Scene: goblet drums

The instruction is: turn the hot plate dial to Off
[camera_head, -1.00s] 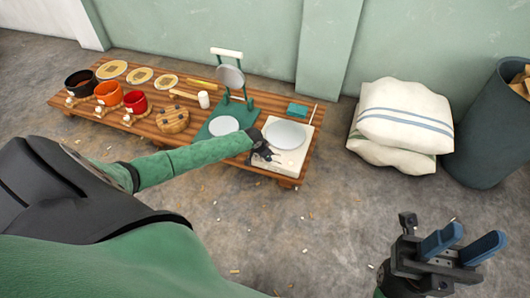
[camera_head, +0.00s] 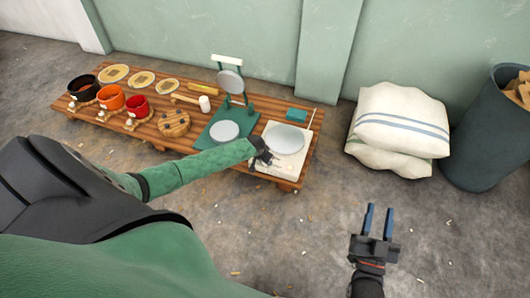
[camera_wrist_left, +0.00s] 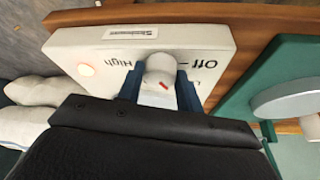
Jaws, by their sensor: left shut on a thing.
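The cream hot plate (camera_head: 289,166) with its round grey top sits at the right end of the wooden platform. My left gripper (camera_head: 270,158) is at its front edge. In the left wrist view, the gripper's blue fingers (camera_wrist_left: 158,90) are shut on the pale round dial (camera_wrist_left: 160,68), one on each side. A short red mark shows on the dial, toward its lower right in that view. "Off" and "High" are printed beside it; another label is mostly hidden. An orange light (camera_wrist_left: 87,69) glows on the panel. My right gripper (camera_head: 379,215) is open and empty over the floor.
A green press (camera_head: 213,136) stands left of the hot plate. Farther left on the platform (camera_head: 150,131) are several pots, discs and a round wooden piece (camera_head: 174,123). White sacks (camera_head: 400,125) and a dark bin (camera_head: 487,140) stand right.

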